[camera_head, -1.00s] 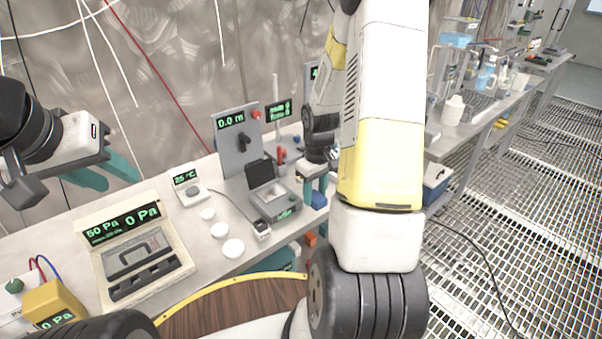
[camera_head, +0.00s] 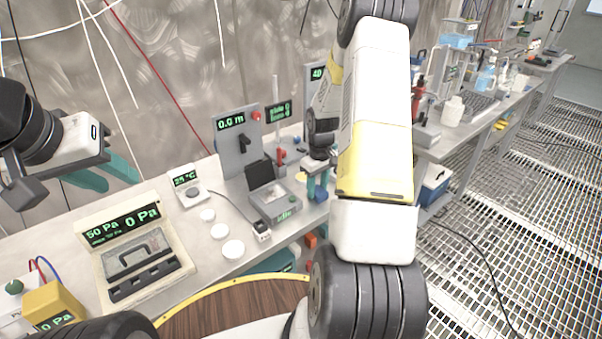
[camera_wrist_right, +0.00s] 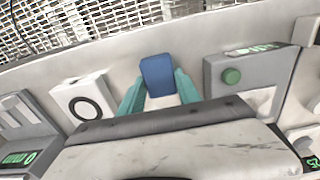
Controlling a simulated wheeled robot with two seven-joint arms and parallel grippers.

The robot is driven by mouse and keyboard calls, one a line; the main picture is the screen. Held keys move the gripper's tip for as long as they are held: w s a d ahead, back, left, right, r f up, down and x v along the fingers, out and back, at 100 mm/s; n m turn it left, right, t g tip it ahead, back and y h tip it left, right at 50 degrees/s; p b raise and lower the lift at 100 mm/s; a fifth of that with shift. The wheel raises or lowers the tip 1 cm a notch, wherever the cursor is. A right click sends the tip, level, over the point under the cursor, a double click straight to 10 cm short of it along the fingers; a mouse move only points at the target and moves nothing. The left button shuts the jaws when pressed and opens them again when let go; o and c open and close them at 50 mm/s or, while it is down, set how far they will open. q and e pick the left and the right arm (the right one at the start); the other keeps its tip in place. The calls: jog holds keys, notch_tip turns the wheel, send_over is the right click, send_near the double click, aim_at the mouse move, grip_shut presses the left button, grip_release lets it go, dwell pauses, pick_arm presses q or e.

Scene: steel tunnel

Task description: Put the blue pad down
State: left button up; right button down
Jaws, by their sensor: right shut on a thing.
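The blue pad (camera_head: 321,196) is between the teal fingers of my right gripper (camera_head: 318,184), low over the bench just right of the grey device with the shallow tray. In the right wrist view the pad (camera_wrist_right: 157,74) sticks out past the fingertips of the gripper (camera_wrist_right: 160,92), with a finger on each side. I cannot tell whether the pad touches the bench. My left gripper (camera_head: 108,176) is at the left above the bench, empty, with its teal fingers apart.
The grey tray device (camera_head: 272,201) stands close left of the right gripper. The bench (camera_head: 195,228) also holds white round dishes (camera_head: 233,249), a 25 °C unit (camera_head: 188,187) and a pressure case (camera_head: 137,258). A white unit with a black ring (camera_wrist_right: 85,103) lies left of the pad in the wrist view.

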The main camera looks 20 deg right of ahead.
jog(key=shift+f, duration=0.1)
jog(key=c, duration=0.9)
grip_release()
jog(key=shift+o, duration=0.2)
notch_tip(320, 180, up, 12)
notch_tip(320, 180, up, 10)
jog(key=t, duration=0.2)
send_over(318, 190)
jog(key=s+a, duration=0.4)
jog(key=a, duration=0.1)
jog(key=s+a+r+m+t, duration=0.1)
jog(key=s+a+r, duration=0.2)
jog(key=s, duration=0.3)
jog(key=s+a+r+m+t+y, duration=0.1)
jog(key=s+a+r, duration=0.3)
jog(key=s, duration=0.3)
jog(key=s+a+r+m+t+y, duration=0.1)
jog(key=s+a+r, duration=0.3)
jog(key=s, duration=0.2)
jog(key=shift+s+t, duration=0.2)
jog(key=shift+t, duration=0.2)
jog(key=shift+r, duration=0.1)
